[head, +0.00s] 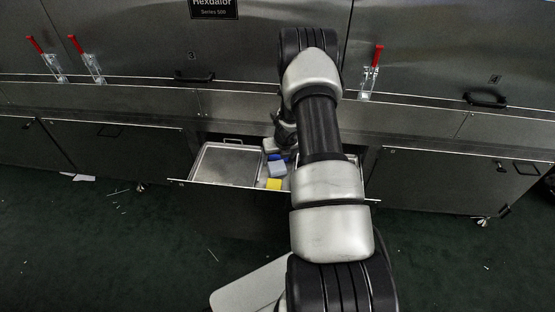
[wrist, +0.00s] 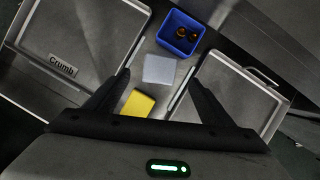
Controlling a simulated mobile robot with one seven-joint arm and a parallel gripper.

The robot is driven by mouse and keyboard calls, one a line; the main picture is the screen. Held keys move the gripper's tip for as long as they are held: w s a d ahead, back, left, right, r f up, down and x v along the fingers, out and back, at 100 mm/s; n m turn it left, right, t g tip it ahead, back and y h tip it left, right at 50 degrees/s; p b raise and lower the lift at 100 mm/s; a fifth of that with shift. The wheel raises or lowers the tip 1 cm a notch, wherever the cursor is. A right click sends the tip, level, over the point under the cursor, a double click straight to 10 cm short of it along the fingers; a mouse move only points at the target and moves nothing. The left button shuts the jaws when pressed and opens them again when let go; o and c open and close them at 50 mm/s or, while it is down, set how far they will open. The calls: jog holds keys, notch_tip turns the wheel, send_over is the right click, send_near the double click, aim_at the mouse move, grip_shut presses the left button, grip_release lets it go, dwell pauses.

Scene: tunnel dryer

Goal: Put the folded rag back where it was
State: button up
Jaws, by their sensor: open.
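A small pale blue-grey square (wrist: 159,69), which looks like the folded rag, lies in the middle strip of an open drawer (head: 180,182). It also shows in the head view (head: 277,169). A yellow block (wrist: 137,104) lies just nearer, and shows in the head view (head: 274,184). My gripper (wrist: 160,78) is open above the strip, with its fingertips on either side of the pale square in the wrist view. Nothing is held between the fingers. I cannot tell the height gap. In the head view my arm hides the gripper's fingers.
A blue bin (wrist: 180,33) with small dark and orange-brown pieces stands beyond the pale square. A flat tray labelled Crumb (wrist: 85,40) is on the left and another tray (wrist: 228,92) on the right. Red-handled clamps (head: 373,70) line the dryer front. The floor is open.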

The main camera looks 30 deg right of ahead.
jog(key=s+a+r+n+t+y, duration=0.1)
jog(key=a+r+n, duration=0.45)
jog(key=r, duration=0.55)
jog(key=s+a+r+n+y, duration=0.1)
jog(key=a+r+n, duration=0.45)
jog(key=r, duration=0.55)
jog(key=s+a+r+n+t+y, duration=0.1)
jog(key=a+r+n, duration=0.45)
jog(key=r, duration=0.55)
jog(key=s+a+r+n, duration=0.7)
jog(key=s+r+n, duration=0.3)
jog(key=s+n, duration=0.15)
jog(key=s+r+n+h, duration=0.1)
jog(key=s+r+n, duration=0.2)
jog(key=s+n, duration=0.7)
jog(key=shift+s+a+r+n+g+h, duration=0.2)
jog(key=shift+s+n+g+h, duration=0.2)
jog(key=shift+s, duration=3)
